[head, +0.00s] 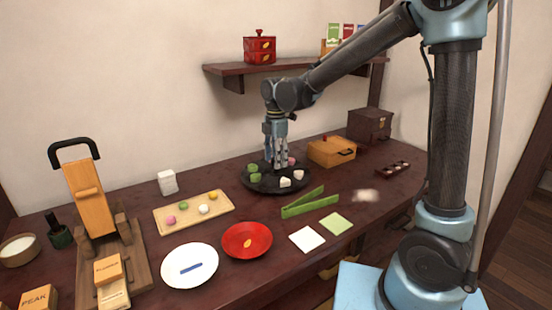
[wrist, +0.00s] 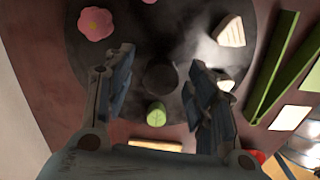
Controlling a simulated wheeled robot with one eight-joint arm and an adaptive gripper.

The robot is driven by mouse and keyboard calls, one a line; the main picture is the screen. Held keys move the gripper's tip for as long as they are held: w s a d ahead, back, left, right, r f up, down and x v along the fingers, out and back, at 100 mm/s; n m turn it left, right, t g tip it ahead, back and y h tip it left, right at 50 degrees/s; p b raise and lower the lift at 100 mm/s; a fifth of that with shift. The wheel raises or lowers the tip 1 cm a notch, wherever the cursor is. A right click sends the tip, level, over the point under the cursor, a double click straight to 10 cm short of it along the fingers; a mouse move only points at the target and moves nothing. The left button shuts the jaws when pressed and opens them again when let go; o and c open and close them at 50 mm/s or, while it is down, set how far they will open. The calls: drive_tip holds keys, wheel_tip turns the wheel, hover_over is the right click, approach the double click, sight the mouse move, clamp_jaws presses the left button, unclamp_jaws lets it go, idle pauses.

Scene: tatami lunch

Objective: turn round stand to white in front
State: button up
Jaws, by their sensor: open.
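The round stand (head: 268,188) is a dark, round, tray-like disc on the table, bearing several sweets. In the head view, white sweets (head: 285,182) are at its front and right, green ones (head: 254,172) at its left, and a pink one (head: 291,161) at the back. My gripper (head: 276,162) points down over the middle of the stand. In the wrist view my gripper (wrist: 161,77) is open, its fingers on either side of a dark central knob (wrist: 160,78). A pink flower-shaped sweet (wrist: 96,24) and a white wedge (wrist: 231,33) lie outside the fingers. I cannot tell whether the fingers touch the knob.
Green tongs (head: 310,202) lie close at the stand's front right. A wooden board of sweets (head: 165,222) is to the left, a red plate (head: 247,240) in front. A wooden box (head: 331,152) stands to the right, and a wall shelf (head: 235,72) hangs behind.

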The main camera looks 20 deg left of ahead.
clamp_jaws()
drive_tip(key=shift+m, duration=1)
drive_tip(key=shift+a, duration=0.1)
unclamp_jaws()
